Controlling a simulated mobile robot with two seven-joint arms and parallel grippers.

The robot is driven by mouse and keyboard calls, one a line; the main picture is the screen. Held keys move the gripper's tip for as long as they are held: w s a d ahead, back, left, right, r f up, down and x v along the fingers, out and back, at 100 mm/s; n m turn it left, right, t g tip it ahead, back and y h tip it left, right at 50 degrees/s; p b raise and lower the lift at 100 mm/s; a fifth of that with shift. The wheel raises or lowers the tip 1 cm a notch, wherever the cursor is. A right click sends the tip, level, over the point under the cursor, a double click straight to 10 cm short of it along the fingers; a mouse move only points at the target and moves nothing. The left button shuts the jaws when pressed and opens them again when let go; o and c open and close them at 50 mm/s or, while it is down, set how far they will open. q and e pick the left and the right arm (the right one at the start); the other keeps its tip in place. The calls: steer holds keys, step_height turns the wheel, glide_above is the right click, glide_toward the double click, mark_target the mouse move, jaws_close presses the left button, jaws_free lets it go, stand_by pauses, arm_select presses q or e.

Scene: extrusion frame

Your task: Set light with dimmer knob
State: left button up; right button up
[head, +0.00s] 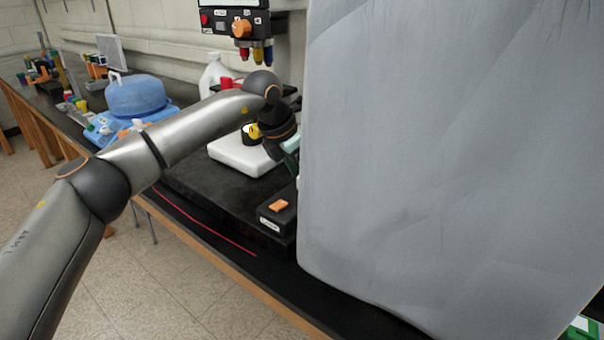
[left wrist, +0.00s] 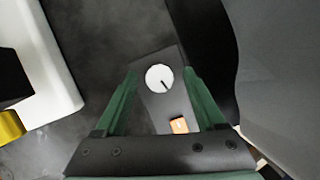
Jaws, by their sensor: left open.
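A round white dimmer knob (left wrist: 159,78) with a dark pointer line sits on a dark control box (left wrist: 152,107) in the left wrist view. An orange switch (left wrist: 179,125) is on the same box. In the head view the box (head: 282,220) and its orange switch (head: 278,205) show at the stand's front corner; I cannot make out the knob there. My left gripper (left wrist: 160,73) is open, its green fingers on either side of the knob in the picture; contact cannot be told. In the head view its fingers (head: 290,156) are partly hidden by a grey cover. My right gripper is not in view.
The large grey cover (head: 440,150) stands close right of my left gripper. A white block (head: 240,152) lies on the black base behind. An instrument head with an orange knob (head: 241,28) hangs above. A blue container (head: 137,97) stands further left.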

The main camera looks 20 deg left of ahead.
arm_select(q)
jaws_close()
stand_by(0.5)
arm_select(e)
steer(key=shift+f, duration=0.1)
